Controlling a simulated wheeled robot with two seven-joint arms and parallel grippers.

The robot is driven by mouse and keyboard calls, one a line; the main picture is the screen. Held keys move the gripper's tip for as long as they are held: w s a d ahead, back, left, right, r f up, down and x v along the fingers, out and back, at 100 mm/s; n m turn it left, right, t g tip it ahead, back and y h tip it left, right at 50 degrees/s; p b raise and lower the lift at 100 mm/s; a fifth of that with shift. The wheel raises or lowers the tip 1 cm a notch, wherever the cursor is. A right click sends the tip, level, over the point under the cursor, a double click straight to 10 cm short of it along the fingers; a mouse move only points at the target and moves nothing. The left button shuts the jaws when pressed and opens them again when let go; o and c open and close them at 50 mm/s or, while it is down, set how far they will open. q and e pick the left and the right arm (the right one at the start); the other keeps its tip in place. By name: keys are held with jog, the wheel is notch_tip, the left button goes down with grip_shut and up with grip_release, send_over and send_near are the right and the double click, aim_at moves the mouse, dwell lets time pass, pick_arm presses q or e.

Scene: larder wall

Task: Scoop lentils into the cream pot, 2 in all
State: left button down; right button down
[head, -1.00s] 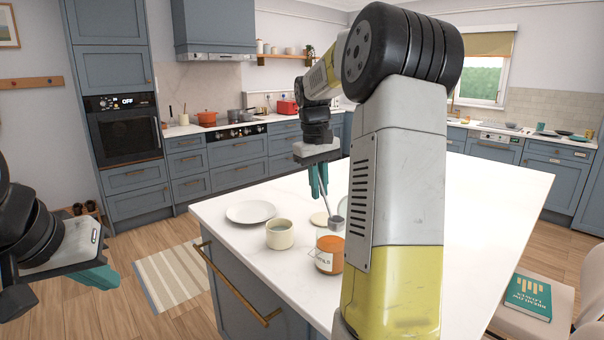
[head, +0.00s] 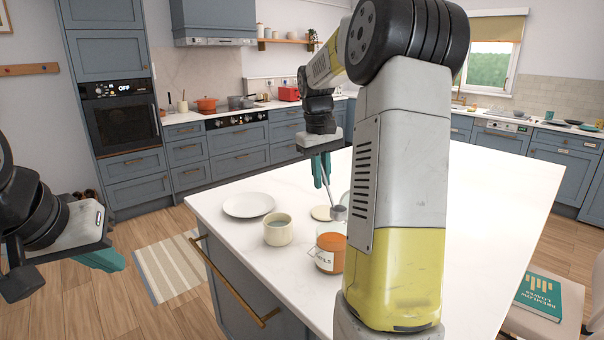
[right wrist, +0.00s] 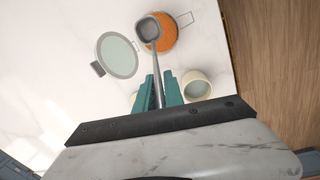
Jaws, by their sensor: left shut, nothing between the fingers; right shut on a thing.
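The cream pot (head: 279,229) stands upright near the island's front edge; it also shows in the right wrist view (right wrist: 197,87), with no orange seen in it. A glass jar of orange lentils (head: 330,250) stands open to its right, partly hidden by my right arm. My right gripper (head: 320,172) is shut on the handle of a grey scoop (head: 338,212). The scoop's bowl overlaps the jar's edge in the right wrist view (right wrist: 149,30) and looks empty; its exact height above the jar I cannot tell. My left gripper (head: 105,260) is shut and empty, left of the island.
A white plate (head: 248,205) and a small round cream disc (head: 321,213) lie behind the pot. A round glass lid with a clasp (right wrist: 118,56) lies beside the jar. My right arm hides part of the worktop. A drawer rail (head: 228,280) sticks out at the front.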

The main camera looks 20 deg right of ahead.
notch_tip(320, 180, down, 11)
dwell(1.3)
jog(key=shift+s+f, duration=0.2)
jog(key=shift+f, duration=0.15)
jog(key=shift+r, duration=0.1)
notch_tip(320, 180, up, 10)
jog(key=shift+w, duration=0.15)
dwell(1.4)
jog(key=shift+w, duration=0.1)
dwell(0.4)
